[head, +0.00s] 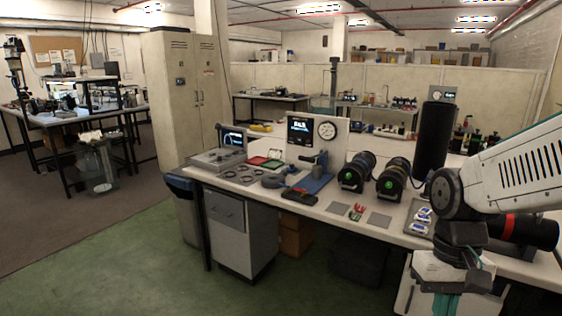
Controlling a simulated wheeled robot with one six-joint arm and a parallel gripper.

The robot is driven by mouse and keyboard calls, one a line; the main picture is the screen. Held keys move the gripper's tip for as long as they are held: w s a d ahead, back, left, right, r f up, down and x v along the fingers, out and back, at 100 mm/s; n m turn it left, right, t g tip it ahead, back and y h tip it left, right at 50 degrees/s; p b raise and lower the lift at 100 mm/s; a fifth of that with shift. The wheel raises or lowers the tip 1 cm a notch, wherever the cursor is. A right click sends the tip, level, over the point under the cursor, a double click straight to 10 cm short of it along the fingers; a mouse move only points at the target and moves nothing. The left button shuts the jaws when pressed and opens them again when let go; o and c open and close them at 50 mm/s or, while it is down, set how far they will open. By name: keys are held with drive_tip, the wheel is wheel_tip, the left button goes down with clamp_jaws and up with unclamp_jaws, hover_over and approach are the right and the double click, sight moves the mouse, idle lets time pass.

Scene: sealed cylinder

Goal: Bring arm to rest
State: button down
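My arm enters from the right, and its white link bends at a black joint. My gripper (447,303) hangs at the lower right in front of the bench. Its teal end is cut off by the picture's bottom edge, so its opening and anything between its fingers are hidden. Two dark ribbed cylinders (358,172) with green-lit ends lie side by side on the workbench (312,209), left of my arm. The second one (393,180) is nearer to my arm. Both are apart from my gripper.
The bench's right part passes behind my arm. It carries a tray with white round parts (420,221), red-handled pliers (356,211), a blue vise (312,180) and a gauge panel (318,138). Tall lockers (187,95) stand behind left. The green floor in front is clear.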

drive_tip(key=s+r+t, duration=0.3)
drive_tip(key=s+r, duration=0.5)
drive_tip(key=shift+n+t, duration=0.3)
idle(0.5)
